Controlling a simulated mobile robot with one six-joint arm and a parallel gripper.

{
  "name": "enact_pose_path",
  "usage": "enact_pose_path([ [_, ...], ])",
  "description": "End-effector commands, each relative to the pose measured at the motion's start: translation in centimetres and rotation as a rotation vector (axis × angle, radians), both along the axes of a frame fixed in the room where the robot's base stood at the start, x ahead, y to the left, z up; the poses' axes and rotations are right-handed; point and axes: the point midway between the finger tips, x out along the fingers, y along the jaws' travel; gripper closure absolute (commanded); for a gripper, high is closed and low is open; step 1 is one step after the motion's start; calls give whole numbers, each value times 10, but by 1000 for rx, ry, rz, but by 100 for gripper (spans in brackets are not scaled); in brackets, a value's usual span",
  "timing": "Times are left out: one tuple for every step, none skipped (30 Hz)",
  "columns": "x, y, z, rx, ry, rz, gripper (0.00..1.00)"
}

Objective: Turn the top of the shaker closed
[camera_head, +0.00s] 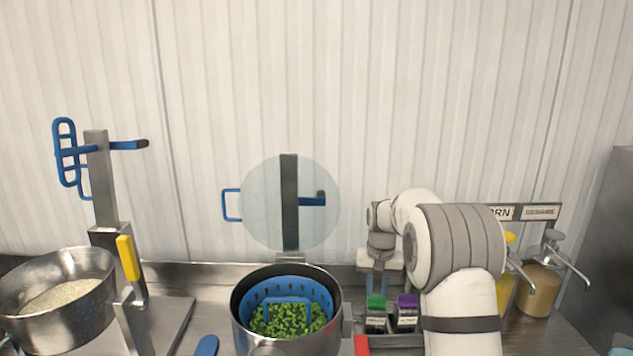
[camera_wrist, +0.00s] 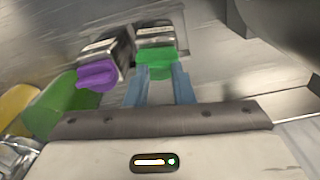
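Two spice shakers stand side by side at the counter's back. One has a green top (camera_head: 376,301) and the other a purple top (camera_head: 407,301). My gripper (camera_head: 377,284) points down over the green-topped shaker (camera_head: 376,320). In the wrist view, the blue fingers of my gripper (camera_wrist: 160,75) are apart, one on each side of the green top (camera_wrist: 155,63). I cannot tell whether they press on it. The purple top (camera_wrist: 97,76) sits just left of the fingers, outside them. Whether either top is open or closed is unclear.
A pot (camera_head: 240,325) with a blue basket of green peas stands in the middle. A metal bowl (camera_head: 85,318) of rice is at the left. Pump dispensers (camera_head: 540,290) stand right of my arm. A red object (camera_head: 361,345) lies near the shakers.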

Motion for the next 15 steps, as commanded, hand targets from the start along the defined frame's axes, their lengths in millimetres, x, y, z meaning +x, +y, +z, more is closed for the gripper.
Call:
enact_pose_path([
  [-4,-1,-7,0,23,-1,71],
  [-4,0,-5,0,23,-1,71],
  [-4,0,-1,-1,22,0,71],
  [-4,0,2,-1,22,0,71],
  [-4,0,6,0,22,0,71],
  [-4,0,11,0,20,0,71],
  [-4,0,15,0,19,0,71],
  [-4,0,18,0,18,0,71],
  [-3,0,23,1,17,0,71],
  [-3,0,27,0,16,1,71],
  [-3,0,30,0,15,1,71],
  [-3,0,35,0,14,1,71],
  [-3,0,39,0,14,1,71],
  [-3,0,42,1,13,1,71],
  [-3,0,46,1,12,1,71],
])
